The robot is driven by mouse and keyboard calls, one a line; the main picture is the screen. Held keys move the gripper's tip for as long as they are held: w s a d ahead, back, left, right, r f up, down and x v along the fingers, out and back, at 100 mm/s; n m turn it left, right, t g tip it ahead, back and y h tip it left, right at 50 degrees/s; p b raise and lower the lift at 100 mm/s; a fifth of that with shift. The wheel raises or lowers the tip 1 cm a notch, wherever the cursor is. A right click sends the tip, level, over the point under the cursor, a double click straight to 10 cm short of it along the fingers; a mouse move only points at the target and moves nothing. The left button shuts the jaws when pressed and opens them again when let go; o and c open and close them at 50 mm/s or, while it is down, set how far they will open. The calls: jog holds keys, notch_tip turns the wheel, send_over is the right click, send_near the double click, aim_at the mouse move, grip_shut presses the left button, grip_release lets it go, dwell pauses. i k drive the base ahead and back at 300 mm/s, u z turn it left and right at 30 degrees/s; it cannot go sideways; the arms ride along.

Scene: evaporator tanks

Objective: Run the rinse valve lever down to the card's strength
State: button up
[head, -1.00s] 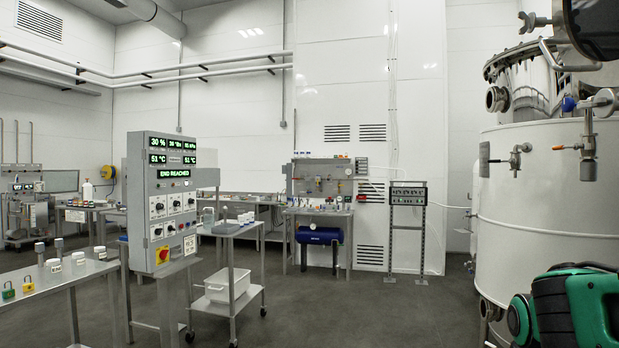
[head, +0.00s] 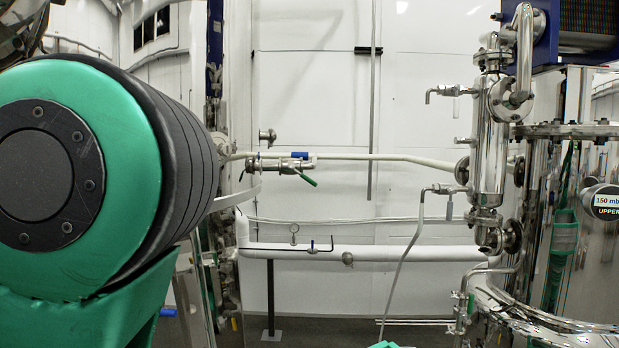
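Near the middle left, a metal valve (head: 270,163) on a pale pipe carries a blue lever sleeve (head: 301,155) lying level and a green lever (head: 306,179) slanting down to the right. I cannot tell which of these, if either, is the rinse valve lever. Other small lever valves show on the right, one at the upper fitting (head: 450,91) and one lower (head: 445,189). I see no strength card. My gripper is not in view; only green and black links of my arm fill the left side.
A polished steel tank (head: 590,260) stands at right with a vertical steel vessel (head: 489,140) beside it. A thick white pipe (head: 370,253) on a dark post (head: 270,300) crosses low in the middle. Floor shows below it.

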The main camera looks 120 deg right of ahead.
aim_at(291, 168)
jog(key=z, duration=1.55)
jog(key=k, duration=1.5)
jog(key=z, duration=1.3)
jog(key=i, duration=1.15)
